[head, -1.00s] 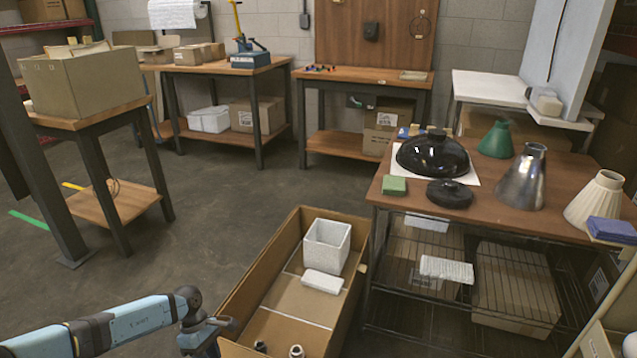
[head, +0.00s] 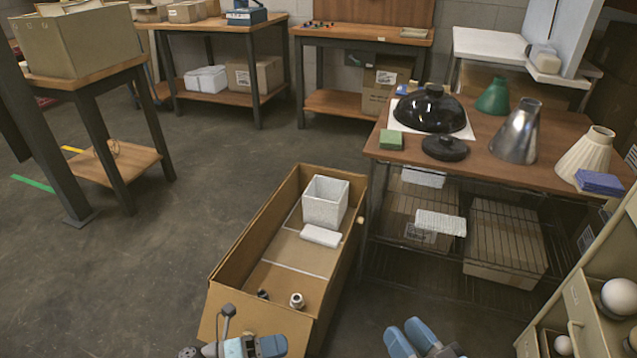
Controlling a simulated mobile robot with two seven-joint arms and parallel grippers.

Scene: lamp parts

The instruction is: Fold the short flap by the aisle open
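A long open cardboard box (head: 232,245) stands on the floor in front of me. At its near short end a cardboard flap (head: 212,318) slopes outward and down towards me; its lower part is hidden. My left gripper (head: 228,318) is at the bottom edge, in front of this flap. I cannot tell whether it touches the flap, nor whether its fingers are open or shut. Parts of my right arm and gripper (head: 440,347) show at the bottom edge, right of the box and apart from it; its fingers are not clear.
A wooden table (head: 480,172) with lamp shades stands right of the box. Floor left of the box is clear.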

